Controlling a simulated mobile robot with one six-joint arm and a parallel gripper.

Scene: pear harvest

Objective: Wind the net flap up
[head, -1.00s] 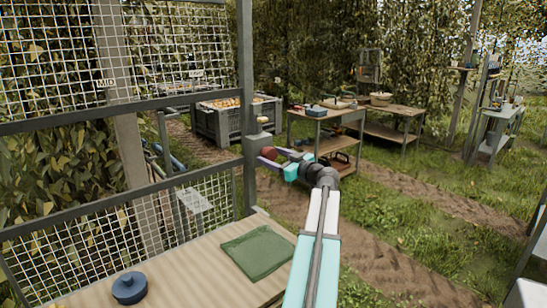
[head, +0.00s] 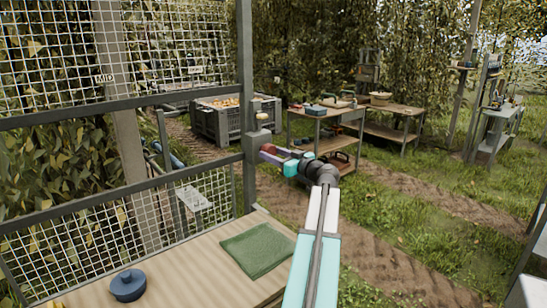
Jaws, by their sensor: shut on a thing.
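The net flap (head: 120,212) is a white wire grid in a dark frame at the left. A second net panel (head: 60,60) hangs above it, with a tag reading MID on the post. A grey post (head: 246,90) stands at their right edge, with a grey box (head: 256,143) on it and a small pale knob above. My gripper (head: 268,152) is at this box, shut on a dark red knob (head: 269,148). The fingers partly hide the knob, and its link to the box is hard to see.
A grey crate of fruit (head: 222,120) and work tables (head: 325,112) stand behind. Grass and a dirt path lie open to the right.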

